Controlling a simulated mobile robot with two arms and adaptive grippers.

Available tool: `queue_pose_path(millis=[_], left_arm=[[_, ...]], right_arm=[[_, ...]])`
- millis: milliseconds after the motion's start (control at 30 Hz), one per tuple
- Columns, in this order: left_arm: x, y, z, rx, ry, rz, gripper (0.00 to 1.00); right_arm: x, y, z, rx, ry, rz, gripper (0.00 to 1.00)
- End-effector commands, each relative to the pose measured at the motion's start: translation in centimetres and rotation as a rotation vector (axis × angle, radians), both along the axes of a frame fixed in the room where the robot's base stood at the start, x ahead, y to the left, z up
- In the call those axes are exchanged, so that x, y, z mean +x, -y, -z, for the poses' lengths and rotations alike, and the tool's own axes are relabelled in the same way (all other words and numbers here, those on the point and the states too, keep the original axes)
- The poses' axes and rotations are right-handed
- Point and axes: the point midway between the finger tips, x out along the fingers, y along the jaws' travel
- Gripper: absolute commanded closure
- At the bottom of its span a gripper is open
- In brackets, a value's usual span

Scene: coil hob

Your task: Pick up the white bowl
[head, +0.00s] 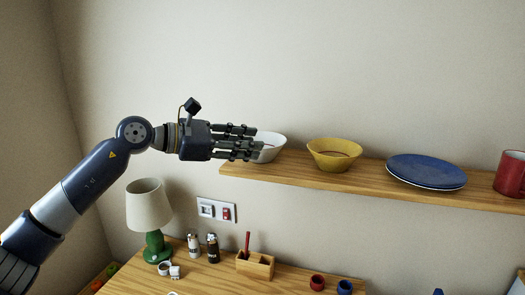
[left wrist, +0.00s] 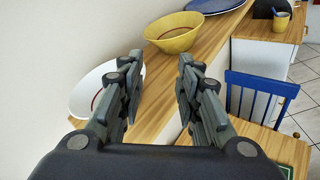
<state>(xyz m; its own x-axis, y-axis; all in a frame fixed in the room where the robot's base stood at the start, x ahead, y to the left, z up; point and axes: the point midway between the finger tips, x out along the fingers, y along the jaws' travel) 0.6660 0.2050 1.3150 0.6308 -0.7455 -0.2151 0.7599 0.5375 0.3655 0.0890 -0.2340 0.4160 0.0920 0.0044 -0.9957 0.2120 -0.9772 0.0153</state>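The white bowl (head: 270,148) stands upright at the left end of the wooden wall shelf, partly hidden by my left gripper in the head view. My left gripper (head: 256,142) is at the bowl's left and front side, fingers apart with nothing between them. In the left wrist view the bowl (left wrist: 91,90) is left of the left finger, which covers part of it. The two fingers of the gripper (left wrist: 161,72) are spread, with shelf edge and space between them. I cannot tell whether a finger touches the bowl. My right gripper is not in view.
The wooden shelf (head: 310,178) also holds a yellow bowl (head: 334,156), a blue plate (head: 426,172) and a red mug (head: 510,174). Below are a lamp (head: 149,207), shakers and a wooden holder (head: 255,265) on a table. A blue chair (left wrist: 262,95) stands beyond.

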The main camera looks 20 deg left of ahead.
Motion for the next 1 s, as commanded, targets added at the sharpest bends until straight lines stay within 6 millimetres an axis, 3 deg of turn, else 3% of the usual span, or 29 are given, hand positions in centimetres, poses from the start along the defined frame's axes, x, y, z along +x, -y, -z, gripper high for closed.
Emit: queue_pose_path(millis=[100,233,500,767,1000], left_arm=[[0.1,-3.1,-0.7,0.136,0.021,-0.034,0.68],[0.4,-4.1,-0.7,0.192,0.021,-0.046,0.68],[3.3,-1.0,0.6,0.192,0.019,-0.045,0.68],[4.8,0.3,1.6,0.191,0.020,-0.046,0.68],[6.7,1.9,3.0,0.191,0.018,-0.045,0.68]], right_arm=[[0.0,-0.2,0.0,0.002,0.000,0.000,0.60],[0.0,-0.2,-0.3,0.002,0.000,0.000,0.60],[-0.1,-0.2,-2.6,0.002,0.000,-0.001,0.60],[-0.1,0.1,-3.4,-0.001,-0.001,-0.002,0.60],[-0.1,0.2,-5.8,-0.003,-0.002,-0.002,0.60]])
